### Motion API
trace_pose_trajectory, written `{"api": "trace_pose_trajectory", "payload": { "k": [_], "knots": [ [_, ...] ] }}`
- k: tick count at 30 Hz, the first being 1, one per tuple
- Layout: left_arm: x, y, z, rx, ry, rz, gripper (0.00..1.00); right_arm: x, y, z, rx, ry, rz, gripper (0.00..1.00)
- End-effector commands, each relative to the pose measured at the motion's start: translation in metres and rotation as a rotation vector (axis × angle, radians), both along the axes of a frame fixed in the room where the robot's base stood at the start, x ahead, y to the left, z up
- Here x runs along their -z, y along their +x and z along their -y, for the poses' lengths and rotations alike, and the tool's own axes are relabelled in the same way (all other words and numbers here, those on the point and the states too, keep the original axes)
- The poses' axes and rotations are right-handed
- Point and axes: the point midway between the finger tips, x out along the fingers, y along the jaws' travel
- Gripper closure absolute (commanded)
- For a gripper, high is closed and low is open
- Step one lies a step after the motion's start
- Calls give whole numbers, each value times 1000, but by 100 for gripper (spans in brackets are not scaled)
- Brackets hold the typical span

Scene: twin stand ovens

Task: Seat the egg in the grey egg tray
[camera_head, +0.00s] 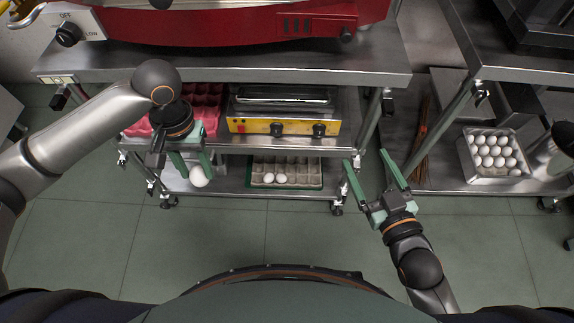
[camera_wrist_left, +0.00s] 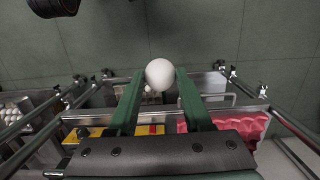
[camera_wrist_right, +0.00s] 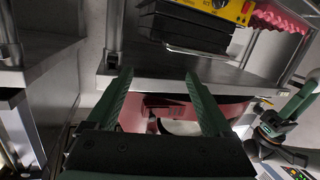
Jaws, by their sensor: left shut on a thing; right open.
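A white egg (camera_head: 199,176) is held between the green fingertips of my left gripper (camera_head: 190,165). The egg (camera_wrist_left: 160,73) also shows between the fingers in the left wrist view. The grey egg tray (camera_head: 297,173) sits on the low shelf, to the right of the held egg, with two white eggs side by side in its left part and several empty cups. My left gripper is in front of the shelf's left part, apart from the tray. My right gripper (camera_head: 368,166) is open and empty, to the right of the tray.
A pink egg tray (camera_head: 203,104) and a yellow-fronted appliance (camera_head: 285,125) stand on the shelf above. A metal box of several eggs (camera_head: 492,155) stands at the right. A red oven (camera_head: 230,25) is on top. The floor in front is clear.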

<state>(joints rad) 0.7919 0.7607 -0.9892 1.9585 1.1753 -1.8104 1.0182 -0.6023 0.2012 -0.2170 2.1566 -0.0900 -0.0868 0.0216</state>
Motion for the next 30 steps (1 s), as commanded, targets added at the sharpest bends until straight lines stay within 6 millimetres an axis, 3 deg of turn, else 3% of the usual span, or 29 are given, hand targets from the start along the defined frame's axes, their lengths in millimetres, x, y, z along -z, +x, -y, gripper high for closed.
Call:
{"api": "trace_pose_trajectory", "payload": {
  "k": [1, 10, 18, 24, 30],
  "knots": [
    [25, 2, 0, 0, 0, 3, 70, 12, 3, -3, -11, 1, 59, 15],
    [79, 10, 0, 1, 1, 3, 70, -8, 1, -17, -81, 11, 390, 15],
    [125, 15, -1, 4, 4, 4, 70, -21, -27, -29, -150, 23, 679, 15],
    [145, 16, -2, 7, 6, 3, 70, -29, -50, -35, -189, 31, 835, 15],
    [149, 16, -2, 8, 8, 3, 70, -35, -61, -37, -206, 36, 900, 15]
  ]
}}
